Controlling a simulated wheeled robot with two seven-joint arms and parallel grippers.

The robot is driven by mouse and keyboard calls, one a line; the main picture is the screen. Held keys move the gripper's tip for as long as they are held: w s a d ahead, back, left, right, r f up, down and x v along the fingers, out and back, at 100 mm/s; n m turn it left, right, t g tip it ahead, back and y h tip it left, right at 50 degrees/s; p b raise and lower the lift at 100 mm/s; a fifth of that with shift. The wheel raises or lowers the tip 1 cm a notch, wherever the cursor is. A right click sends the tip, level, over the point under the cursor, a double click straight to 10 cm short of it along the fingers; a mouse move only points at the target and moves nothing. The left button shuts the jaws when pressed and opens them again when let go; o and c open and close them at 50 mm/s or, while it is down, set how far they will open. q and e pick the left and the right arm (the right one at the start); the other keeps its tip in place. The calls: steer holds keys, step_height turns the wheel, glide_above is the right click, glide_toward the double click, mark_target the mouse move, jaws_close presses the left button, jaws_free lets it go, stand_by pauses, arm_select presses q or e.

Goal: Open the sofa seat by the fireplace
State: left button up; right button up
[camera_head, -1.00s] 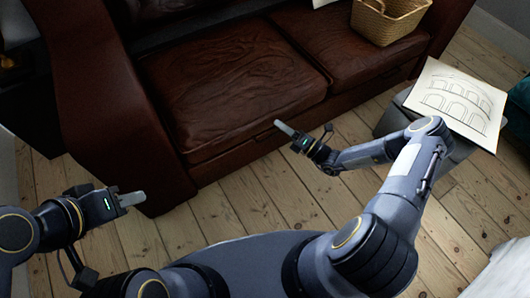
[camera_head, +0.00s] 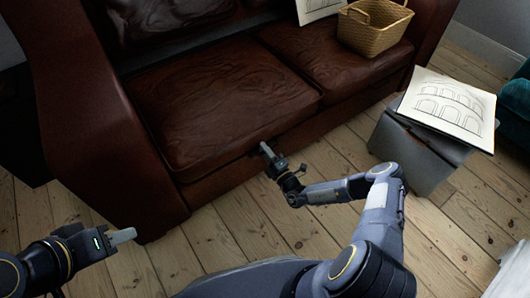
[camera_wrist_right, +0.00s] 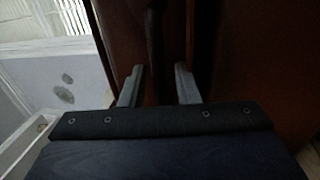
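The dark brown leather sofa has a left seat (camera_head: 215,95) and a right seat (camera_head: 335,62), both lying flat and closed. My right gripper (camera_head: 266,150) is at the front of the left seat, just under its front edge. In the right wrist view its two fingers (camera_wrist_right: 158,88) are apart, with a dark brown strip between them; whether they touch it I cannot tell. My left gripper (camera_head: 122,236) is held over the floor left of the sofa's front, empty. Its fingers overlap in this view. No fireplace is visible.
A wicker basket (camera_head: 374,29) sits on the right seat, with a paper (camera_head: 318,8) behind it. A grey stool (camera_head: 415,158) carrying a drawing (camera_head: 449,103) stands to the right. A teal object (camera_head: 516,98) is at the right edge. The floorboards (camera_head: 245,222) before the sofa are clear.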

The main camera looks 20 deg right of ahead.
steer(key=shift+w, duration=0.1)
jaws_close()
arm_select(q)
steer(key=shift+r, duration=0.15)
arm_select(e)
steer(key=shift+r, duration=0.15)
